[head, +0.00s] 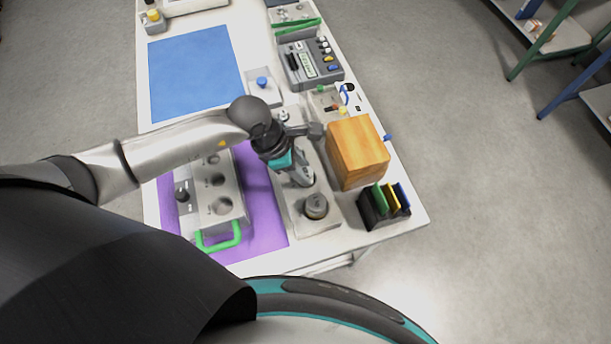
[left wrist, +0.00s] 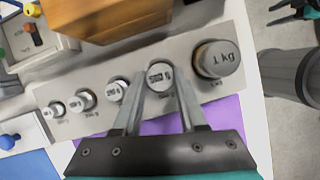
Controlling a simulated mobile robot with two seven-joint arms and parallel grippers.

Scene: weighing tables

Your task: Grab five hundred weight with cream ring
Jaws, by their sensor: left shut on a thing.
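My left gripper (head: 303,180) reaches down over the grey weight tray (head: 325,228). In the left wrist view its two fingers (left wrist: 158,84) are shut on the weight marked 500 (left wrist: 158,73), one on each side of its pale top. The weight is upright at its place in the row; whether it is lifted at all I cannot tell. A cream ring on it cannot be made out. The larger 1 kg weight (left wrist: 216,62) stands beside it and also shows in the head view (head: 316,206). A dark and teal part at the wrist view's top right looks like my right gripper (left wrist: 285,14).
Smaller weights (left wrist: 83,99) stand along the tray. A wooden box (head: 357,152) and a dark holder with coloured plates (head: 384,205) stand to its right. A grey block with holes (head: 214,181) is on the purple mat (head: 263,205) at left. The blue mat (head: 195,70) is clear.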

